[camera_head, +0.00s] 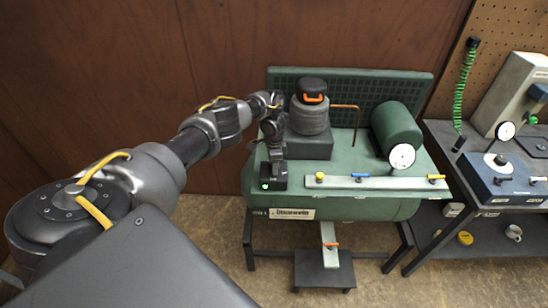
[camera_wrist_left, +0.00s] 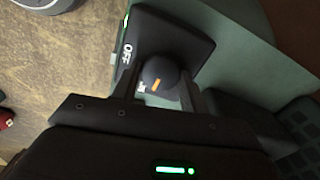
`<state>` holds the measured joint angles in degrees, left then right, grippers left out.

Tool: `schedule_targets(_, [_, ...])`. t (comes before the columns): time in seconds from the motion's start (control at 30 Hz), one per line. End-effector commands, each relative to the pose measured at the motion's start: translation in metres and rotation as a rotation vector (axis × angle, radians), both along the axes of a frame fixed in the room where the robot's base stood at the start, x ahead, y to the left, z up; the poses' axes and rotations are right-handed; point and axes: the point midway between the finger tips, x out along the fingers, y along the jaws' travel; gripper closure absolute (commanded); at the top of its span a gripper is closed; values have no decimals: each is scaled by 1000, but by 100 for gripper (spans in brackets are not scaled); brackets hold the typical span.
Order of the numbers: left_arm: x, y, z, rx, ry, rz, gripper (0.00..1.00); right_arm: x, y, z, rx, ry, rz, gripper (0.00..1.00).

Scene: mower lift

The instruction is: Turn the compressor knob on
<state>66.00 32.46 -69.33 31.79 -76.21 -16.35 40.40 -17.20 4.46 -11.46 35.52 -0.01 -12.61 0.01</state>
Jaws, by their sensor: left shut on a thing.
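The green compressor (camera_head: 350,175) stands against the wall, with a tank, a black-topped motor and a white gauge. A small black switch box (camera_head: 273,178) with a green light is at its front left corner. In the left wrist view the box's black plate (camera_wrist_left: 195,38) carries white "OFF" lettering. The compressor knob (camera_wrist_left: 162,72) is dark and round with an orange mark. My left gripper (camera_wrist_left: 160,92) is shut on the knob, a finger on either side. In the head view this gripper (camera_head: 273,152) is above the box and hides the knob. My right gripper is not in view.
A pale rail (camera_head: 375,183) with yellow and blue valves runs along the compressor's front. A bench (camera_head: 455,160) with a blue gauge unit (camera_head: 505,178) stands to the right. A low black stand (camera_head: 324,270) is on the floor in front. The floor at front left is largely hidden by my arm.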

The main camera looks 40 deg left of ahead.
Motion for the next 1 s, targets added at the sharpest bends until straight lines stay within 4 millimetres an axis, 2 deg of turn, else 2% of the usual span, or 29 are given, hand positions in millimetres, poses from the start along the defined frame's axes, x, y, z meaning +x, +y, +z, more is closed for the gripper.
schedule_targets(0.63, [1,1,1,1,-4,49,79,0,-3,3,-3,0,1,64])
schedule_targets(0.67, [1,1,1,1,-4,49,54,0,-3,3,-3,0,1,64])
schedule_targets(0.8, [1,0,1,1,-2,48,36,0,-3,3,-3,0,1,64])
schedule_targets(1.0, [1,0,0,0,-1,47,35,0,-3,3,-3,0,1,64])
